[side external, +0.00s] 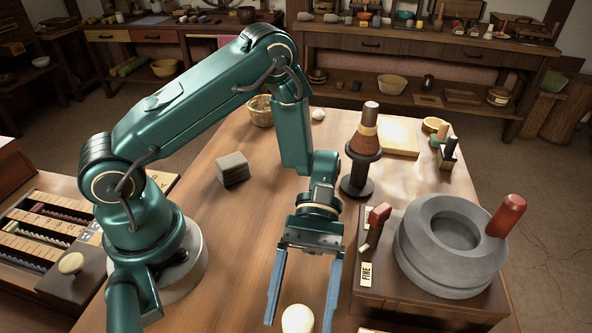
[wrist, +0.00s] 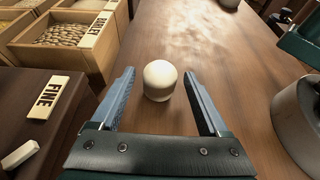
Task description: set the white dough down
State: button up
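The white dough (side external: 297,319) is a pale, rounded lump at the bottom edge of the side view, partly cut off there. It shows whole in the wrist view (wrist: 160,81), with a domed top, and appears to rest on the wooden table. My gripper (wrist: 160,73) is open, with its two blue fingers (side external: 297,326) on either side of the dough. A gap shows between the dough and each finger in the wrist view, so the gripper holds nothing.
A grey stone quern (side external: 450,242) with a red handle stands on a dark base beside my gripper. A FINE label (wrist: 48,95) lies on that base. Wooden bins (wrist: 75,38) stand beyond it. A dark stand (side external: 358,170) and grey block (side external: 232,168) are farther back.

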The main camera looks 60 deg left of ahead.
jog(key=shift+r, duration=0.1)
jog(key=v, duration=1.2)
jog(key=s+a+r+m+t+y, duration=0.6)
jog(key=r+m+t+y, duration=0.3)
jog(key=t, duration=0.6)
jog(key=shift+a+r, duration=0.5)
jog(key=shift+a, duration=0.15)
jog(key=shift+s, duration=0.1)
